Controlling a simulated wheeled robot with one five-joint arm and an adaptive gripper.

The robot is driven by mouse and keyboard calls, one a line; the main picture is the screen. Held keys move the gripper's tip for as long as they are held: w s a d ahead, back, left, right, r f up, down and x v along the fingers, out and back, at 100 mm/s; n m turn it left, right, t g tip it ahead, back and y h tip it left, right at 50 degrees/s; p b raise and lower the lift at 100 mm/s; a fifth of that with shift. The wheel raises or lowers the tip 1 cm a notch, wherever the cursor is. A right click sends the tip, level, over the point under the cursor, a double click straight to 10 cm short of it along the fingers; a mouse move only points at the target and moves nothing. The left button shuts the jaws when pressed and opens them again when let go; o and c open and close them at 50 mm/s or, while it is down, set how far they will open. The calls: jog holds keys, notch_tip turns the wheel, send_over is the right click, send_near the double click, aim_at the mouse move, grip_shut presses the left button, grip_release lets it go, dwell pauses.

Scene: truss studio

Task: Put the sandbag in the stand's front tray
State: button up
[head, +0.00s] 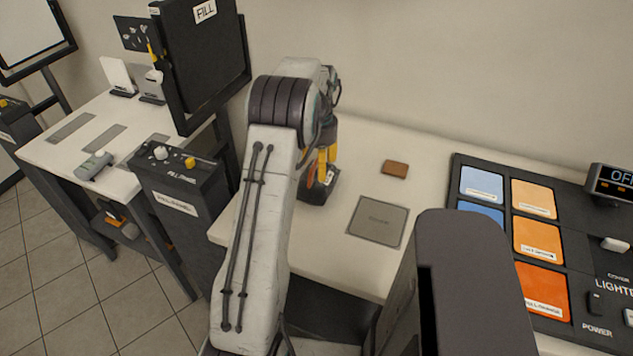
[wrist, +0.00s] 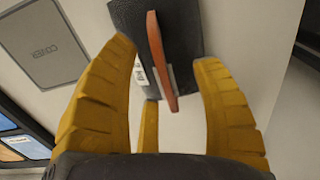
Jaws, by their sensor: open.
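The sandbag (head: 313,193) is a small dark block with a white label, on the pale worktop behind my arm in the head view. In the wrist view the sandbag (wrist: 188,28) shows with an orange-red strap handle across its top. My gripper (wrist: 165,54) has yellow fingers spread wide around the line of the handle, with no finger visibly closed on it. In the head view my gripper (head: 326,160) is right above the sandbag, partly hidden by my arm. I cannot tell which part is the stand's front tray.
A grey square plate (head: 378,221) and a brown block (head: 395,169) lie on the worktop. A black panel of coloured tiles (head: 537,240) is at right. At left are a black FILL panel (head: 205,60), a dark knobbed box (head: 180,190) and a white table (head: 75,150).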

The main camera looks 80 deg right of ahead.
jog(key=shift+f, duration=0.25)
jog(key=shift+o, duration=0.2)
grip_shut()
jog(key=shift+d+r, duration=0.1)
jog(key=shift+r, duration=0.05)
dwell(0.3)
